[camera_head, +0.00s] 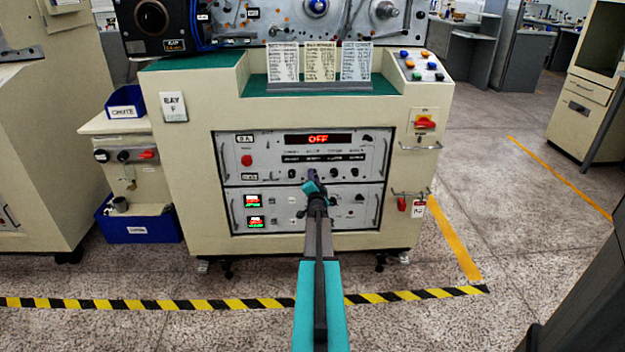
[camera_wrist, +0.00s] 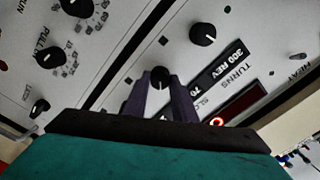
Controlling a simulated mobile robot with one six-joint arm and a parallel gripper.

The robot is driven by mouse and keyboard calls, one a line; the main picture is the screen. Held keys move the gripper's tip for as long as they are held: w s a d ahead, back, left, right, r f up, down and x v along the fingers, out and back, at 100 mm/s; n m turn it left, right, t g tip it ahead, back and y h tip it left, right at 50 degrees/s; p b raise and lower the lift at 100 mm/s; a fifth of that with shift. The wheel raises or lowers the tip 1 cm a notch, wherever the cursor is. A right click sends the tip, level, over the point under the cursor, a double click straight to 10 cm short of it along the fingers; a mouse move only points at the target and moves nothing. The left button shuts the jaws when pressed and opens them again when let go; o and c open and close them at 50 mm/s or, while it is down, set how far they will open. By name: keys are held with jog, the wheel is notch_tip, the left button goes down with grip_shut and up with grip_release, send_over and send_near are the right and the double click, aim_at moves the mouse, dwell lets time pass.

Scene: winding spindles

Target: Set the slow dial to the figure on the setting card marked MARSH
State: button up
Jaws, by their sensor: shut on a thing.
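My gripper (camera_head: 313,180) reaches the control panel front. In the wrist view its two dark fingers (camera_wrist: 160,92) are shut on a small black knob (camera_wrist: 160,76). Three setting cards, left (camera_head: 284,61), middle (camera_head: 320,61) and right (camera_head: 356,61), stand on the green ledge. Their print is too small to tell which is MARSH.
Another black knob (camera_wrist: 203,34) sits close to the held one. Knobs near the "PULL" label (camera_wrist: 50,55) lie across a panel seam. A red display (camera_head: 307,139) reads OFF. A red switch (camera_head: 425,121) and a handle are at right; a blue bin (camera_head: 140,222) is at left.

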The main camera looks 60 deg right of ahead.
jog(key=shift+s+d, duration=0.15)
jog(key=shift+s, duration=0.05)
jog(key=o, duration=1)
jog(key=shift+o, duration=0.2)
jog(key=shift+w, duration=0.1)
jog(key=shift+a, duration=0.25)
jog(key=p+v, duration=0.1)
jog(key=v, duration=1.2)
jog(key=shift+s+a, duration=0.2)
jog(key=shift+s, duration=0.05)
jog(key=shift+w, duration=0.1)
